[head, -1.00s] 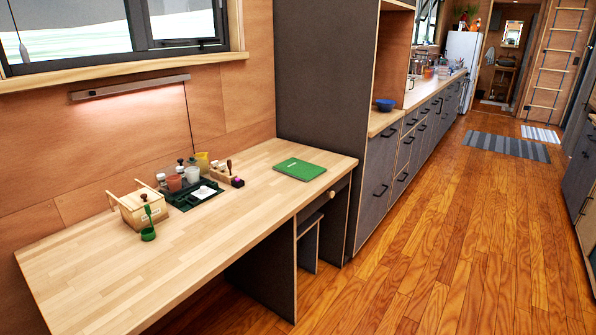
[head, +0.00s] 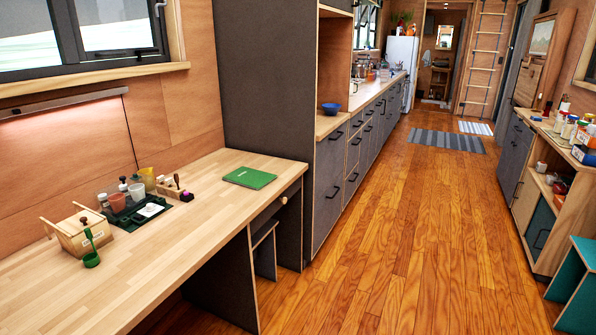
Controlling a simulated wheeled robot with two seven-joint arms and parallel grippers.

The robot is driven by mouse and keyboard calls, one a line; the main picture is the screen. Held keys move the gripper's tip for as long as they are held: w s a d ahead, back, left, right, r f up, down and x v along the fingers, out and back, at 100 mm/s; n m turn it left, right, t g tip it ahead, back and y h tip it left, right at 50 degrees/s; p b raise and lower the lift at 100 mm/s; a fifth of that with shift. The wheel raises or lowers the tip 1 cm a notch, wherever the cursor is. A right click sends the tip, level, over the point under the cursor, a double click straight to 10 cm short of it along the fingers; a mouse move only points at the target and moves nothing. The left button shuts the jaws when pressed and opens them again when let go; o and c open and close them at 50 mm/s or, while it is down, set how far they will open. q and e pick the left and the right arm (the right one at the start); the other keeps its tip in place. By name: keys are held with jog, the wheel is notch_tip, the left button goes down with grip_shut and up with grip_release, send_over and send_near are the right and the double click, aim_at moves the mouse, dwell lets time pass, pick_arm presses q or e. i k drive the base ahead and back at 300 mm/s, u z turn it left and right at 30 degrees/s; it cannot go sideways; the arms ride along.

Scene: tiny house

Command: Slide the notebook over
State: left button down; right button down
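The green notebook (head: 249,177) lies flat and closed on the wooden desk (head: 190,223), near the desk's far right corner. Bare desk top surrounds it, and nothing rests on it. Neither of my grippers shows in the head view, so I cannot see whether they are open or shut.
Left of the notebook are a dark green tray (head: 137,222) with cups and bottles, a wooden box (head: 80,236) and a green scoop (head: 91,258). A tall dark panel (head: 265,90) stands behind the desk. Open wooden floor (head: 400,240) runs right, towards a cluttered shelf unit (head: 545,195).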

aim_at(248, 178)
jog(key=z, duration=0.65)
jog(key=i, duration=2.35)
jog(key=u, duration=1.15)
